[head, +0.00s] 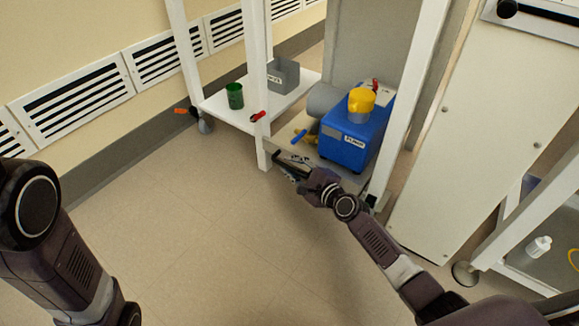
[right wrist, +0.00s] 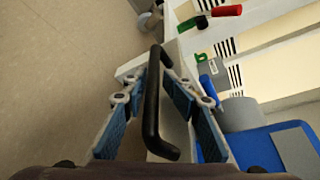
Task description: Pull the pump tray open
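The pump tray (head: 304,149) is the grey shelf low in the white frame, with the blue pump (head: 352,135) standing on it. In the right wrist view a black bar handle (right wrist: 152,105) runs between the two fingers of my right gripper (right wrist: 154,76). The fingers stand apart on either side of the bar, with gaps visible, so the gripper is open around it. In the head view my right gripper (head: 287,165) is at the tray's front edge and partly hides the handle. My left arm shows at the left; its gripper is out of view.
A white shelf (head: 219,107) to the left holds a green cup (head: 235,96) and a grey bin (head: 284,76). A red-handled valve (head: 258,116) and a blue-handled one (head: 298,136) are close by. The floor in front is clear. A white panel (head: 482,130) stands at the right.

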